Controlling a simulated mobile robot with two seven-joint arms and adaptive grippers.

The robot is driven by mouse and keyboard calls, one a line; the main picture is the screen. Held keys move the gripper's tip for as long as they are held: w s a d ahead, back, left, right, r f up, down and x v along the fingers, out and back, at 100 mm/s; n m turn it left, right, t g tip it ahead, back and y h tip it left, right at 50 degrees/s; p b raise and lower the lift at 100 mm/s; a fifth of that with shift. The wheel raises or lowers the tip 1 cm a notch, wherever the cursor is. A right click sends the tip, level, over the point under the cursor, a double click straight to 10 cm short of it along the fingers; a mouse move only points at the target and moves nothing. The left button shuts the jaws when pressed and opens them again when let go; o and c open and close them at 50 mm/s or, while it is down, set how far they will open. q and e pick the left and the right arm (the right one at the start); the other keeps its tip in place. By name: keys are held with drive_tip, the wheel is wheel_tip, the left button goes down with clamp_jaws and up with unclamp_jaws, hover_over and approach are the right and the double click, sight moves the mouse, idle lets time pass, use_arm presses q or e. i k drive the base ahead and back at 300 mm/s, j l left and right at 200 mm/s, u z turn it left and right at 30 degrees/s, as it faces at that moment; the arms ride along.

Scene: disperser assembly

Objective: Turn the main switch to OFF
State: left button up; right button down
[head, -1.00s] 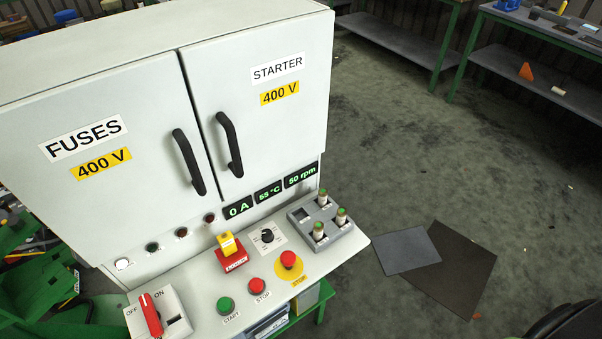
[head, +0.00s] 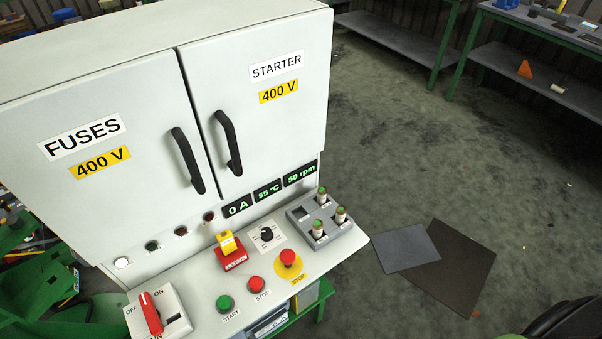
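The main switch is a red lever handle (head: 151,314) on a light grey box (head: 178,312) at the lower left of the control desk. OFF is printed at the left of the box and ON at its upper edge. The handle runs almost upright in the picture, with its upper end between the two labels. The bottom of the box is cut off by the picture edge. Neither of my grippers is in view.
The cabinet (head: 255,140) with two closed doors stands behind the desk. Right of the switch are a green START button (head: 224,303), a red STOP button (head: 256,284), an emergency stop (head: 288,258), a yellow-and-red block (head: 229,247) and a fuse holder (head: 335,239).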

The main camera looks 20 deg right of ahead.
sight(152, 315)
drive_tip(key=u, duration=1.05)
